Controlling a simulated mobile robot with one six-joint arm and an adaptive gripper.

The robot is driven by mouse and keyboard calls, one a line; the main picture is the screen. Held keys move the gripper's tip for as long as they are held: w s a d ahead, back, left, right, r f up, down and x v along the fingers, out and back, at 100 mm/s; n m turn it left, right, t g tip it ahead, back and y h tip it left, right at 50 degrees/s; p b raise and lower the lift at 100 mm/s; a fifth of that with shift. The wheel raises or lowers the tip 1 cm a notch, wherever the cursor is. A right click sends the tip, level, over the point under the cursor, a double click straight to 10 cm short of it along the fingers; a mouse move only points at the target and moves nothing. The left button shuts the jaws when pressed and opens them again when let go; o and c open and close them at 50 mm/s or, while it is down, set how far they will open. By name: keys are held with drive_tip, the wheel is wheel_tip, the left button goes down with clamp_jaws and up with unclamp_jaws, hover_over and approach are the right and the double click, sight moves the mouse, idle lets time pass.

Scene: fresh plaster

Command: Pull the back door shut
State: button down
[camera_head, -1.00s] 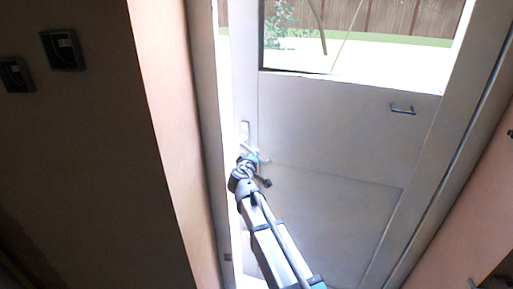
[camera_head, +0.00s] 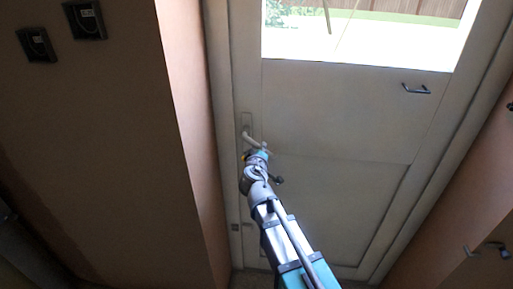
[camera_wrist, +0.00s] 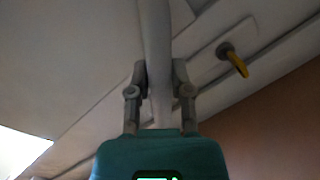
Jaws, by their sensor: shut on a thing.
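The back door (camera_head: 330,125) is a pale panelled door with a window in its upper part. In the head view it sits in its frame, with no bright gap showing along its left edge. Its lever handle (camera_head: 252,139) is on the left side of the door. My gripper (camera_head: 265,149) is at this handle. In the wrist view my gripper (camera_wrist: 160,80) has one finger on each side of the pale handle bar (camera_wrist: 155,40) and is shut on it. The head view hides the fingertips behind my arm.
A small dark pull (camera_head: 416,88) is on the door's right side. Orange-brown wall edges flank the doorway. Two dark square wall plates (camera_head: 85,19) are on the dark wall at left. A yellow-tipped fitting (camera_wrist: 234,60) shows in the wrist view.

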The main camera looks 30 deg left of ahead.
drive_tip(key=shift+s+d, duration=0.35)
drive_tip(key=shift+s, duration=0.25)
drive_tip(key=c, duration=0.6)
unclamp_jaws()
drive_tip(key=shift+s+r, duration=0.15)
drive_tip(key=shift+s, duration=0.05)
drive_tip(key=shift+o, duration=0.3)
drive_tip(key=shift+w, duration=0.15)
drive_tip(key=s+r+p, duration=0.1)
drive_tip(key=s, duration=0.7)
drive_tip(key=shift+s+d+r, duration=0.2)
drive_tip(key=shift+s, duration=0.05)
